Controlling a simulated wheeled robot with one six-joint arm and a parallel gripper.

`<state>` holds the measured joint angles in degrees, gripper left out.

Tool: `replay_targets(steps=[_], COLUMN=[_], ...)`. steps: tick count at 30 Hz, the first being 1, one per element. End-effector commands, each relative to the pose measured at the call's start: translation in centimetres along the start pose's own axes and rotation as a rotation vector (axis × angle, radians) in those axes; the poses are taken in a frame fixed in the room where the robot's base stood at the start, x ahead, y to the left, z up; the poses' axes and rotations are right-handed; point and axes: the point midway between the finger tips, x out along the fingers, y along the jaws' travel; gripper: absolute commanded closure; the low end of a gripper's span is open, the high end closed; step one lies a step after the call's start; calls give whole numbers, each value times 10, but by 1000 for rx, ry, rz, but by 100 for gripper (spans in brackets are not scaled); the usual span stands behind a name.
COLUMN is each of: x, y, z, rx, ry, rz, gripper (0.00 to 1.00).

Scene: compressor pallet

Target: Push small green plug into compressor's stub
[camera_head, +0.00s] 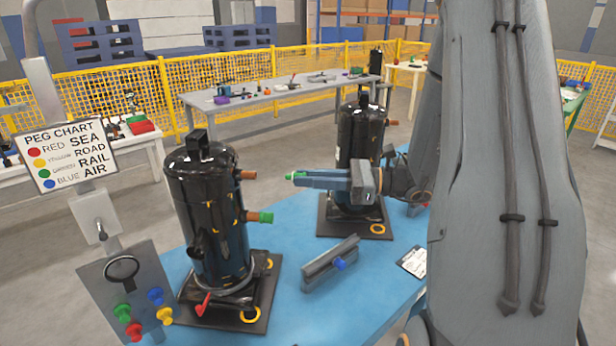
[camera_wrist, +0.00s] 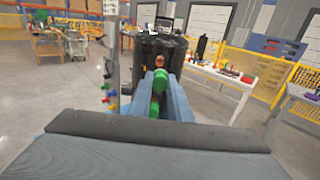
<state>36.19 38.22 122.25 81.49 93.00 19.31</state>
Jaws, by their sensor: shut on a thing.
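My gripper (camera_head: 307,178) is shut on a small green plug (camera_head: 291,176), whose end sticks out at the fingertips. The plug also shows in the wrist view (camera_wrist: 161,80). It points left at the near black compressor (camera_head: 207,215), with a clear gap between. That compressor has a bare copper upper stub (camera_head: 246,174) at about the plug's height in the head view. Its lower stub carries a larger green plug (camera_head: 265,217). In the wrist view the compressor (camera_wrist: 160,55) stands straight ahead. A second green shape (camera_wrist: 154,108) shows between the fingers there, probably the lower stub's plug.
A second black compressor (camera_head: 360,140) stands behind my gripper on the blue pallet (camera_head: 290,318). A panel (camera_head: 130,290) with coloured plugs and a peg chart (camera_head: 65,156) stand at left.

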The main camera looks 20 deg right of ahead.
Motion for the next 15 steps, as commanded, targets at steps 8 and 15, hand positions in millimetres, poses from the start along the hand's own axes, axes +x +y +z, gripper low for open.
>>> replay_targets(steps=[8, 15], x=[25, 45], y=[1, 1], z=[1, 0], rx=[0, 0], ry=[-1, 0], rz=[6, 5], gripper=[100, 100])
